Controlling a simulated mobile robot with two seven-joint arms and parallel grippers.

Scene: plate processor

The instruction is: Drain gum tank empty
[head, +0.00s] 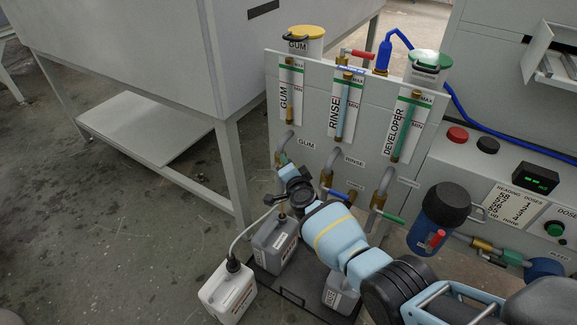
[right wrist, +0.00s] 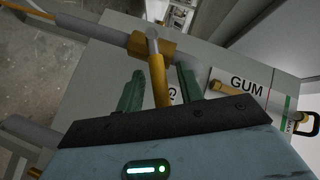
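The gum tank (head: 303,45) with a yellow lid stands at the back left of the panel, behind the GUM gauge (head: 290,90). Its grey drain pipe (head: 282,145) runs down the panel front. My right gripper (head: 283,172) is at this drain, hiding most of its valve. In the right wrist view, the two green fingers (right wrist: 160,88) are apart, with the yellow valve lever (right wrist: 158,82) between them and gaps on both sides. The brass valve body (right wrist: 152,46) lies just beyond the fingertips. A grey canister (head: 272,245) stands below the drain. My left gripper is not in view.
The rinse valve's blue handle (head: 340,195) and the developer valve's green handle (head: 391,217) are to the right. A white canister (head: 228,292) with a hose stands at the front left. A blue-black cylinder (head: 440,215) is right of my arm. The left floor is mostly clear.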

